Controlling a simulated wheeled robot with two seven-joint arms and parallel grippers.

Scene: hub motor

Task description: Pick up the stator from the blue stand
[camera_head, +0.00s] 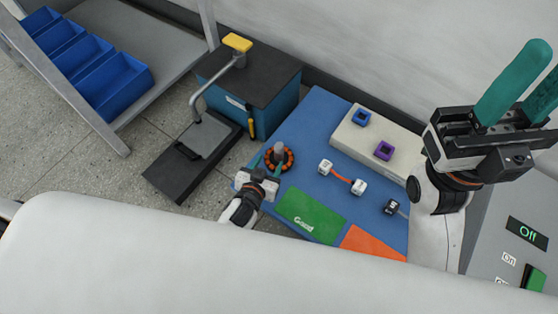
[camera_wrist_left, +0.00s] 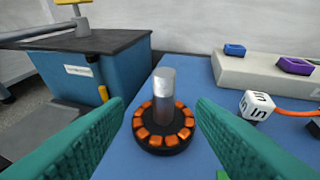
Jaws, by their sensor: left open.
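The stator (camera_wrist_left: 163,128) is a black disc ringed with orange coils, with a silver shaft standing upright from its middle. It rests on a blue surface (camera_head: 312,128); I cannot make out a separate stand under it. In the head view the stator (camera_head: 288,158) is partly hidden by my left gripper (camera_head: 270,158). In the left wrist view the teal fingers are open, one on each side of the stator, with clear gaps and nothing between them touching it. My right gripper (camera_head: 522,88) is raised at the upper right, its teal fingers apart and empty.
A blue cabinet (camera_head: 265,95) with a dark top stands left of the blue surface, beside a black press-like device (camera_head: 185,165). A pale block (camera_head: 365,135) holds a blue and a purple square part. White connector cubes (camera_head: 325,167) and a green pad (camera_head: 308,217) lie right of the stator.

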